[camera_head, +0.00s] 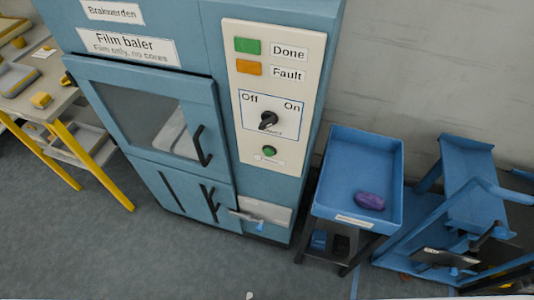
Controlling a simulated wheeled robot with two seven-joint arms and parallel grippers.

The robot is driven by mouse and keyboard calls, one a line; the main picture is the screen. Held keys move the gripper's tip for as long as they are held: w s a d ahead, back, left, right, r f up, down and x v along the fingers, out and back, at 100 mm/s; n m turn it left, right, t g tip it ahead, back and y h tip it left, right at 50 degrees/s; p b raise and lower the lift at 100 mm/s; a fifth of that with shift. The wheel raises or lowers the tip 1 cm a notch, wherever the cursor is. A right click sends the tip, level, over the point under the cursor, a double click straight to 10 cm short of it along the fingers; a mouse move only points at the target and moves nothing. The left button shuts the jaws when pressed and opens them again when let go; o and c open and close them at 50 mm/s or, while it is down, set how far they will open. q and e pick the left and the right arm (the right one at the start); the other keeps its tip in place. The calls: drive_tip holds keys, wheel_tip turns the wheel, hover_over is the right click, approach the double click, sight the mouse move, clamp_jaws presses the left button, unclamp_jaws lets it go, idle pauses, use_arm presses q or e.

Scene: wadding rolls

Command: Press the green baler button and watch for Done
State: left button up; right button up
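The blue film baler (205,50) stands upright against the wall, with a pale control panel (243,140) on its front right. The round green button (269,151) is low on the panel, above a small label too blurred to read. A green Done lamp (247,46) is at the top, with an orange Fault lamp (249,68) below it. I cannot tell whether either is lit. A black power knob (268,119) sits between Off and On marks; its setting is unclear. The baler's windowed door (150,118) looks shut. Neither gripper shows.
A blue tray (352,160) on a dark stand, right of the baler, holds a purple lump (369,201). A blue rack or cart (465,165) stands farther right. A yellow-legged table (62,101) is at the left. The grey floor (150,255) in front is clear.

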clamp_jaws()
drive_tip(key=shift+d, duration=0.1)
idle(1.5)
